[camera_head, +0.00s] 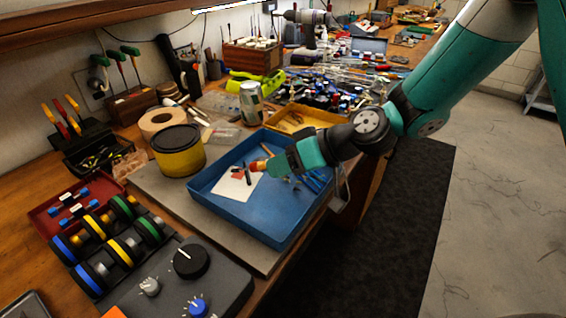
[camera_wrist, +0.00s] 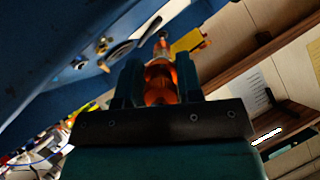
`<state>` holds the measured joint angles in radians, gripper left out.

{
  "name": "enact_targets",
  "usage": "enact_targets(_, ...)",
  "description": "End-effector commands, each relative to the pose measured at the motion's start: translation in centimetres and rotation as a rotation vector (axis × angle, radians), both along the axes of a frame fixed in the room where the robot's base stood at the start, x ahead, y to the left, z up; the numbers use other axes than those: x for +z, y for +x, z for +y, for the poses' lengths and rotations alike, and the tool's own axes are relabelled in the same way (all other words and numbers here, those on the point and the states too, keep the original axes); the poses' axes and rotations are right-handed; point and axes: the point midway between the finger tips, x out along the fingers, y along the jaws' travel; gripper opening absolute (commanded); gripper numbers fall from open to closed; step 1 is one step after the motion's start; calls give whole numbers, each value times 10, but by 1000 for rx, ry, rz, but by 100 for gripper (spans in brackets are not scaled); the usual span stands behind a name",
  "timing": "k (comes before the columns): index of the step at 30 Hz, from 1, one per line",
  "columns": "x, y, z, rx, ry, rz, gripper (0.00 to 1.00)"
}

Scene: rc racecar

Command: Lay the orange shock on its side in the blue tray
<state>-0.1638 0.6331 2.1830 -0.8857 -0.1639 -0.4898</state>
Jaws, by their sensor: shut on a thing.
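My gripper (camera_head: 266,165) is over the blue tray (camera_head: 272,230), its jaws pointing left in the head view. In the wrist view my gripper (camera_wrist: 160,85) is shut on the orange shock (camera_wrist: 160,73), which sits between the two dark fingers. In the head view only a small orange-red end of the shock (camera_head: 256,166) shows at the fingertips; the rest is hidden by the gripper. The blue tray also fills the upper left of the wrist view (camera_wrist: 50,55). I cannot tell whether the shock touches the tray floor.
In the tray lie a white paper (camera_head: 232,189) and several small tools at its right side. A yellow tin (camera_head: 178,151) and a silver can (camera_head: 250,103) stand near the tray's left and far sides. A yellow tray (camera_head: 315,118) lies behind. A knob panel (camera_head: 215,285) is in front.

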Motion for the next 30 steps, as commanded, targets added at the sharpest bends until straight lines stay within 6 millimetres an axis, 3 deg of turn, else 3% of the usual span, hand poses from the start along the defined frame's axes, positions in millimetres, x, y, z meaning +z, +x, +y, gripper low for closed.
enact_targets(5,1,0,0,0,0,0,10)
enact_targets(6,1,0,0,0,0,0,36)
enact_targets(10,1,0,0,0,0,0,63)
enact_targets(23,2,0,-2,-1,0,-1,63)
enact_targets(30,22,-7,-34,-6,0,-4,63)
